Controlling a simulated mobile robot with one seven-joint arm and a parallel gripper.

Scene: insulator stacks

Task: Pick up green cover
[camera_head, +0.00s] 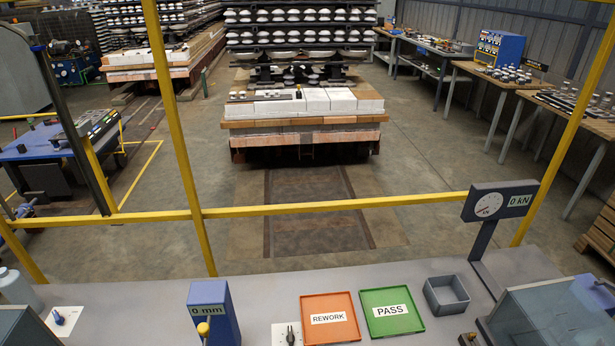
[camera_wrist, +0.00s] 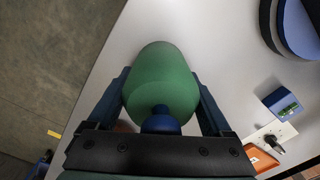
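The green cover (camera_wrist: 160,75) is a large rounded green piece with a blue knob (camera_wrist: 160,120) at its near end. It shows only in the wrist view, over the pale bench top. My gripper (camera_wrist: 161,88) has one dark blue finger on each side of the cover, close against its sides. I cannot tell whether the fingers press on it or whether the cover rests on the bench. Neither the cover nor my gripper shows in the head view.
The bench holds an orange REWORK tray (camera_head: 329,338), a green PASS tray (camera_head: 416,326), a grey bin (camera_head: 446,294) and a blue gauge (camera_head: 214,318). A yellow rail (camera_head: 330,205) runs behind it. In the wrist view, a round blue-black object (camera_wrist: 297,28) stands at upper right.

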